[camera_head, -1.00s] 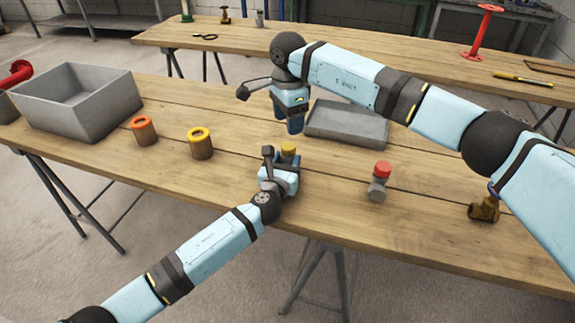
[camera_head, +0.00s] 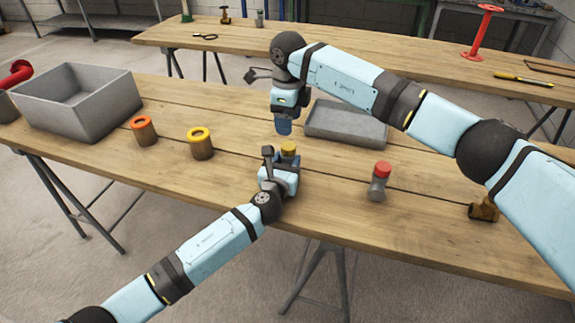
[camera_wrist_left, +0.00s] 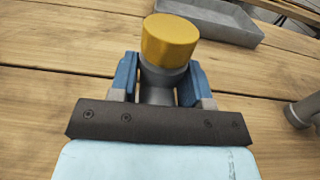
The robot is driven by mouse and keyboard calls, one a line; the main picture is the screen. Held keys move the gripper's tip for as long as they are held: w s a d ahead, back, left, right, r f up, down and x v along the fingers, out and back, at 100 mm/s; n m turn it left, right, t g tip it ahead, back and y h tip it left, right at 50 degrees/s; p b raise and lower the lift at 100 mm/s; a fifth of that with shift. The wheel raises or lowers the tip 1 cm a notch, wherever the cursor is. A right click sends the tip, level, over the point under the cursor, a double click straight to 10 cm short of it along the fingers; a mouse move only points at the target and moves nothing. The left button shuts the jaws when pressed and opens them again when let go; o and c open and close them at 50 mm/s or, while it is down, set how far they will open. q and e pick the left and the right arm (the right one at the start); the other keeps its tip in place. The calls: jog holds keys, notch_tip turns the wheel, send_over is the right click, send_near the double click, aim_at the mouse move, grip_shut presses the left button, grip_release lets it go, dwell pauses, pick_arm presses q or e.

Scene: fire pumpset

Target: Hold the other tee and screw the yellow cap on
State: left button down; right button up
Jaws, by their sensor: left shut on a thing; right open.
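In the left wrist view the yellow cap (camera_wrist_left: 169,40) covers the top of the grey tee (camera_wrist_left: 157,92). My left gripper (camera_head: 283,170) is shut on the tee below the cap, with a blue finger on each side. My right gripper (camera_head: 284,122) is open and empty, above the table behind the cap and apart from it. A second grey tee (camera_head: 378,188) with a red cap (camera_head: 382,168) stands to the right.
A deep grey bin (camera_head: 90,118) is at the far left. A shallow grey tray (camera_head: 345,125) lies behind.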

aim_at(288, 145)
jog(key=shift+f, duration=4)
jog(key=c, duration=0.9)
jog(key=shift+m, duration=0.8)
jog(key=o, duration=1)
